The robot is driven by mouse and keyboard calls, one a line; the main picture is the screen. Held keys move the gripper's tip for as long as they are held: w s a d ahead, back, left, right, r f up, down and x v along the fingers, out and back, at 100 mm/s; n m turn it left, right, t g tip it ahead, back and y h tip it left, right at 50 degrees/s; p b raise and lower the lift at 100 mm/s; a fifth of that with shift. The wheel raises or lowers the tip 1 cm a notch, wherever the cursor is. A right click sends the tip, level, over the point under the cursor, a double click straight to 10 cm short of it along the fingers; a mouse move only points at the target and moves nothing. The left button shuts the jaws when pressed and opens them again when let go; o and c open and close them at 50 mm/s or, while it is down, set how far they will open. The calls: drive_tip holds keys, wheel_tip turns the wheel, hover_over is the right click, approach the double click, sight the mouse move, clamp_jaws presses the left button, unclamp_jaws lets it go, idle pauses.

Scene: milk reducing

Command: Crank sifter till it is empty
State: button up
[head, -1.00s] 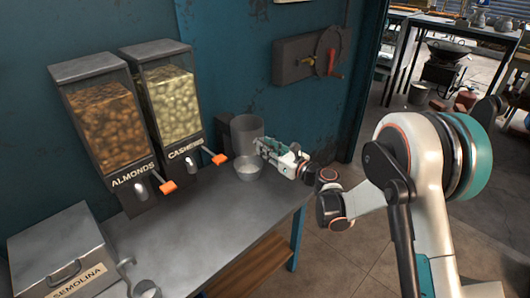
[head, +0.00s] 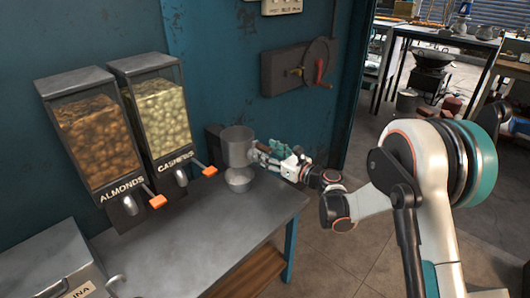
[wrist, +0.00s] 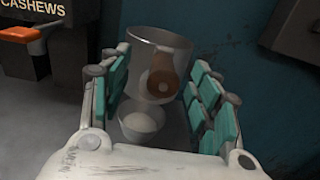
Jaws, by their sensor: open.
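The sifter (head: 238,146) is a grey metal cylinder at the far right end of the metal counter. Its crank has a brown knob (wrist: 160,84), seen in the wrist view. A small metal bowl (head: 238,182) with white contents stands below the sifter; it also shows in the wrist view (wrist: 141,123). My gripper (head: 259,153) is right beside the sifter on its right. In the wrist view its teal-padded fingers are spread apart, with the knob between their lines of sight. I cannot tell whether they touch it. What the sifter holds is unclear.
Almond (head: 98,140) and cashew (head: 160,110) dispensers with orange levers stand left of the sifter. A semolina box (head: 50,262) is at the lower left. A wall-mounted metal box (head: 297,70) with a red handle hangs behind. The counter's middle is clear.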

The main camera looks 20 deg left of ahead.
drive_tip(key=b+v, duration=0.1)
drive_tip(key=v, duration=0.9)
drive_tip(key=shift+d+b, duration=0.15)
drive_tip(key=shift+b, duration=0.15)
drive_tip(key=shift+s, duration=0.1)
drive_tip(key=s+d+r+n+h, duration=0.4)
drive_tip(key=s+d+r+n, duration=0.15)
drive_tip(key=d, duration=0.25)
drive_tip(key=s+d+r+n+h, duration=0.4)
drive_tip(key=s+d+n, duration=0.2)
drive_tip(key=d, duration=0.2)
drive_tip(key=s+d+f+n+h, duration=0.2)
drive_tip(key=s+d+n+h, duration=0.6)
drive_tip(key=s+d, duration=1.2)
drive_tip(key=d+n, duration=0.1)
drive_tip(key=n, duration=0.2)
drive_tip(key=shift+s+f+h, duration=0.25)
drive_tip(key=shift+f+h, duration=0.05)
drive_tip(key=shift+f, duration=0.05)
